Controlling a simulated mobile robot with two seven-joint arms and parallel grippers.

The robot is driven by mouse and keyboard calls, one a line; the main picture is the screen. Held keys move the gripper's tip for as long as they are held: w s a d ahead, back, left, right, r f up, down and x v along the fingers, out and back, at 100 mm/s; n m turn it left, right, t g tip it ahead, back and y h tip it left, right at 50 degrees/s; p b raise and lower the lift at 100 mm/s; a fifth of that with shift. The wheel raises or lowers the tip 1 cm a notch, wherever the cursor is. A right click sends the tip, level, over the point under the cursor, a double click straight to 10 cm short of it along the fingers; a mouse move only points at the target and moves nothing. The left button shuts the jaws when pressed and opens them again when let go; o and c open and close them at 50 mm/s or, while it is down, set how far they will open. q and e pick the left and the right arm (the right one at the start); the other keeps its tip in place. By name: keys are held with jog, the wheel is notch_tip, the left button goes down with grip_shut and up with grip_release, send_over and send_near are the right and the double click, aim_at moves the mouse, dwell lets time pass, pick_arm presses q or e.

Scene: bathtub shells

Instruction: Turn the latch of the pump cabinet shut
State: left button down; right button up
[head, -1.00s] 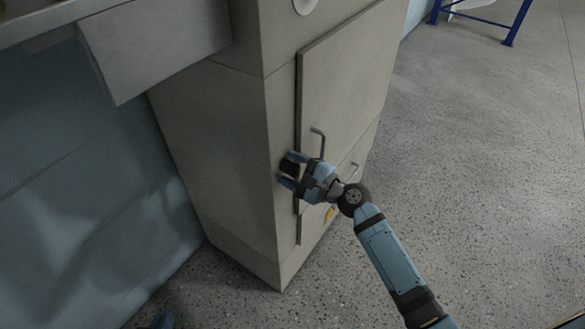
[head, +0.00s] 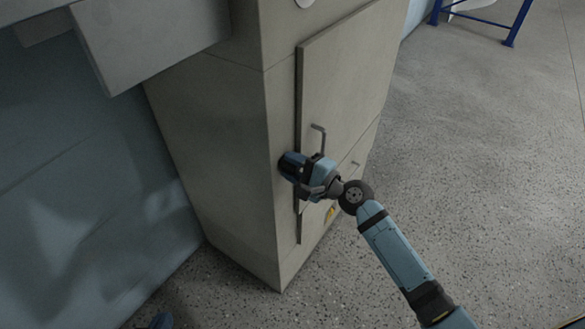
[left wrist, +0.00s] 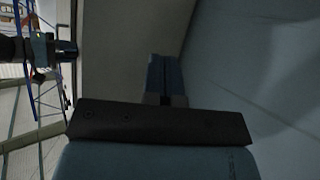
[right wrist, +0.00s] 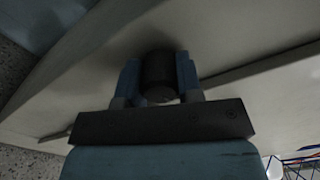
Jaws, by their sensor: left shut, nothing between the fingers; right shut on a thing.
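The pump cabinet (head: 205,150) is a tall grey box with its door (head: 345,85) on the right-hand face; the door looks closed. The latch (right wrist: 158,78) is a dark round knob by the door's edge. My right gripper (head: 291,166) is at that edge. In the right wrist view it is shut on the latch, one blue finger on each side. In the head view its fingers hide most of the latch. My left gripper (left wrist: 164,68) is shut and empty in the left wrist view, away from the latch. How far the latch is turned is hard to tell.
A bent handle (head: 319,138) sticks out of the door just above my right gripper. A grey ledge (head: 150,40) juts out at the upper left beside a blue wall (head: 70,180). The speckled floor (head: 480,150) to the right is clear, with a blue stand (head: 510,35) far back.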

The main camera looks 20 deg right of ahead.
jog(key=n+b, duration=0.1)
jog(key=n, duration=0.2)
jog(key=shift+f, duration=0.15)
jog(key=n+b, duration=0.1)
jog(key=n, duration=0.2)
jog(key=shift+n, duration=0.3)
jog(key=n, duration=0.2)
jog(key=shift+n, duration=1.6)
jog(key=shift+n+p, duration=0.4)
jog(key=shift+n, duration=0.8)
pick_arm(q)
jog(key=shift+w+d+r+t, duration=0.15)
jog(key=shift+d+r+t, duration=0.1)
jog(key=shift+t, duration=0.05)
jog(key=shift+w+r, duration=0.1)
jog(key=shift+r, duration=0.15)
